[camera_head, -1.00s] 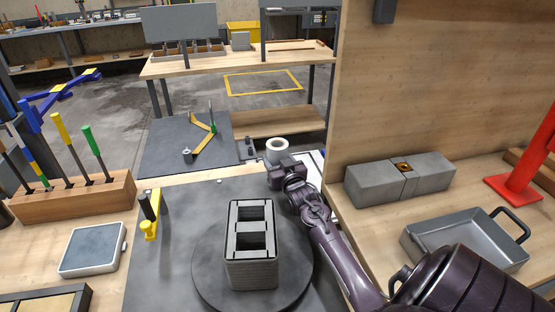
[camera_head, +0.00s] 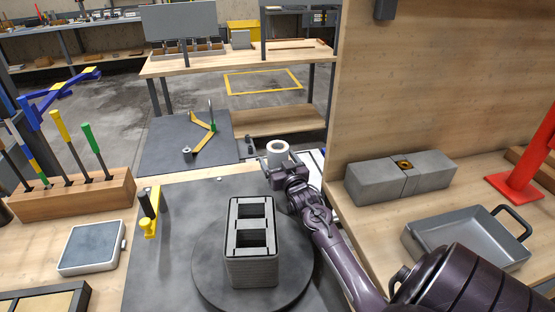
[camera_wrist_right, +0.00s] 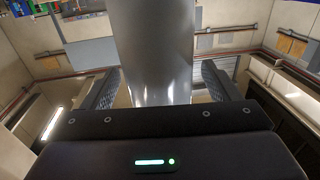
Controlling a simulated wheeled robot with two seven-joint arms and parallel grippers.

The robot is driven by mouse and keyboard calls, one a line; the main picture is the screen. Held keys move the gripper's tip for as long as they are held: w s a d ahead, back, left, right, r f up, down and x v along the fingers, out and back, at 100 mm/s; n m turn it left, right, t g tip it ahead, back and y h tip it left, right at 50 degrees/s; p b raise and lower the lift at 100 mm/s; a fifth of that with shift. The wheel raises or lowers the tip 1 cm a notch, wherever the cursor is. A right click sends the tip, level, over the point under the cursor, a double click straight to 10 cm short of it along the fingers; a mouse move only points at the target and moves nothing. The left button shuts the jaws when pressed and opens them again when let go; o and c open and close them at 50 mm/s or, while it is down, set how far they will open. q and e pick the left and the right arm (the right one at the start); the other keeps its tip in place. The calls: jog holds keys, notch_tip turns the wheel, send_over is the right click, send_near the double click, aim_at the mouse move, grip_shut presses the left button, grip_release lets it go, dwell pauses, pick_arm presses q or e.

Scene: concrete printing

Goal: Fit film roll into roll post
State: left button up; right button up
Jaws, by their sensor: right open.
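The film roll (camera_head: 278,149) is a pale, upright cylinder with a hole in its top, just beyond my right gripper in the head view. In the right wrist view the roll (camera_wrist_right: 152,50) appears as a large, shiny grey cylinder. My right gripper (camera_head: 279,172) is at the roll's near side. Its fingers (camera_wrist_right: 160,88) are open, one on each side of the roll. The roll's lower part is partly hidden by the gripper. I cannot make out the roll post for certain. My left gripper is not in view.
A grey printed block with two openings (camera_head: 252,272) stands on a round turntable (camera_head: 207,265) near my right arm. A wooden wall panel (camera_head: 440,80), grey blocks (camera_head: 375,184) and a metal tray (camera_head: 465,240) are at right. A tool rack (camera_head: 75,199) stands at left.

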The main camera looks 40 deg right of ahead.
jog(key=v, duration=0.5)
jog(key=shift+s+a+f+b, duration=0.2)
jog(key=shift+s+f+b, duration=0.1)
jog(key=shift+s+f, duration=0.1)
jog(key=shift+s+a+r, duration=0.1)
jog(key=shift+s+a, duration=0.05)
jog(key=shift+s, duration=0.25)
